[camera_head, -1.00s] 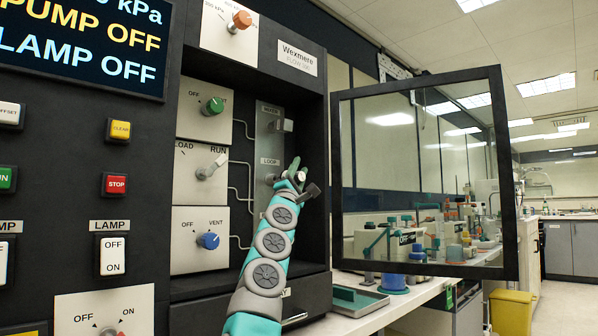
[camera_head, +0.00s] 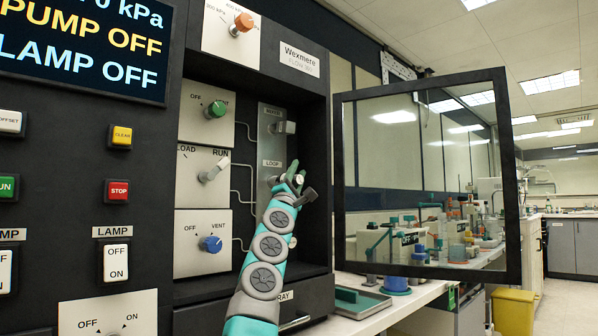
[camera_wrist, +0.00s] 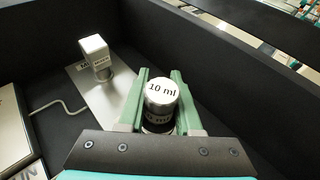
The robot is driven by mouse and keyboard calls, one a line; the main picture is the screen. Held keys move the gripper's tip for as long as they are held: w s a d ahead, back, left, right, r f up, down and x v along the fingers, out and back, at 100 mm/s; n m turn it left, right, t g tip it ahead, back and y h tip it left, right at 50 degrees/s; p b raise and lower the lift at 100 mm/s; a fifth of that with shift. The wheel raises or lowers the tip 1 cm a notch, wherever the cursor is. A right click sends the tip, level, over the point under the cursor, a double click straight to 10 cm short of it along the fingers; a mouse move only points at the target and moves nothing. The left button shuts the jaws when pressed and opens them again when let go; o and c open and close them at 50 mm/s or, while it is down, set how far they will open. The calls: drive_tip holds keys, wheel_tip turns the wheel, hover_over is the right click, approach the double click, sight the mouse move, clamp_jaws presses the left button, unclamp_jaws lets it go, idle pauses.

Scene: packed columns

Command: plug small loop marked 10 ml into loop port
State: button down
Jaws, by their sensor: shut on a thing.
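The small loop marked 10 ml (camera_wrist: 161,92) is a short silvery cylinder with a white labelled top. My gripper (camera_wrist: 160,98) is shut on it, with a green finger on each side. In the head view my gripper (camera_head: 292,178) is inside the dark cabinet bay, in front of the grey port plate (camera_head: 272,148), just below the LOOP label. The loop port itself is hidden behind the gripper and loop. I cannot tell whether the loop touches the port.
A white block-shaped plug (camera_wrist: 96,56) sits on the upper part of the plate; it also shows in the head view (camera_head: 285,127). The valve panel (camera_head: 203,177), with its lever toward RUN, is left. The bay's dark side wall is close right. The glass door (camera_head: 425,180) stands open.

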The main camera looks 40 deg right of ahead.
drive_tip(key=shift+w+a+r+p, duration=0.1)
drive_tip(key=shift+w+p, duration=0.75)
drive_tip(key=shift+p, duration=0.05)
drive_tip(key=c, duration=0.5)
unclamp_jaws()
drive_tip(key=shift+w+b+v, duration=0.1)
drive_tip(key=shift+b+v, duration=0.5)
drive_tip(key=shift+v, duration=0.2)
drive_tip(key=shift+w+b+v, duration=0.15)
drive_tip(key=shift+b+v, duration=0.4)
drive_tip(key=shift+v, duration=0.2)
drive_tip(key=shift+b+v, duration=1.15)
drive_tip(key=shift+v, duration=1.3)
drive_tip(key=shift+s, duration=0.2)
